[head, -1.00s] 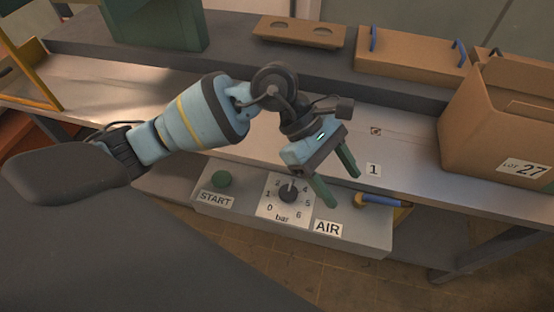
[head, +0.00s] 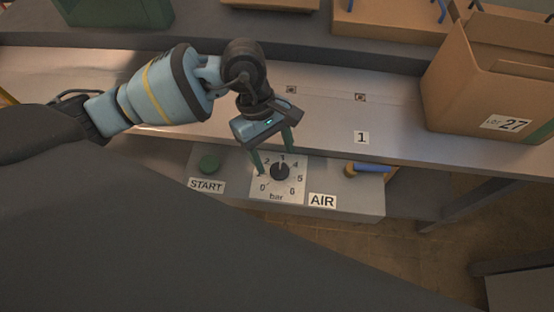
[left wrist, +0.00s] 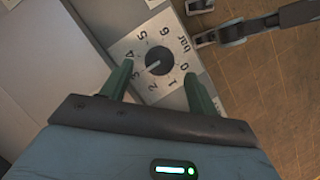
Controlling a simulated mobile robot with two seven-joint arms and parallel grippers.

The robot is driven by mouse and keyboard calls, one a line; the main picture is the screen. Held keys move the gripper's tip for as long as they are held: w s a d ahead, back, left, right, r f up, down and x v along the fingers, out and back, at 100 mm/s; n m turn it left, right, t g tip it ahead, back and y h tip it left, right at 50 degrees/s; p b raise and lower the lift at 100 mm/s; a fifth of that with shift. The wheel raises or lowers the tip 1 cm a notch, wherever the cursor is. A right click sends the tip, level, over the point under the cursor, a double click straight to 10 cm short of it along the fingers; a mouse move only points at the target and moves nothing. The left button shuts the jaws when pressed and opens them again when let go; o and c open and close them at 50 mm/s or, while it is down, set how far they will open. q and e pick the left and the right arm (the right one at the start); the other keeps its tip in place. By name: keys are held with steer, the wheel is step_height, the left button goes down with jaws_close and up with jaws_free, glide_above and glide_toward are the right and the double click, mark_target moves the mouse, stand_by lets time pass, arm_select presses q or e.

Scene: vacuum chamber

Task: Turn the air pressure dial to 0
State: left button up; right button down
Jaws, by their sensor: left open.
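The air pressure dial (head: 280,171) is a black round knob on a white scale plate (head: 262,196) marked 0 to 6 bar, on the grey front panel. Its white pointer is at about 3; it also shows in the left wrist view (left wrist: 159,62). My left gripper (head: 275,160) is open above the dial. In the left wrist view its two green fingers (left wrist: 159,72) stand on either side of the knob, with visible gaps. I cannot tell how high the tips are above the plate.
A green START button (head: 208,165) is left of the dial. An AIR label (head: 322,200) and a blue-handled fitting (head: 372,168) are to its right. A cardboard box marked LOT 27 (head: 470,105) stands on the bench at the right. Bench surface by label 1 (head: 361,138) is clear.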

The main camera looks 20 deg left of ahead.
mark_target(279, 169)
arm_select(q)
steer(key=shift+x, duration=1.75)
steer(key=c, duration=0.9)
steer(key=shift+c, duration=0.2)
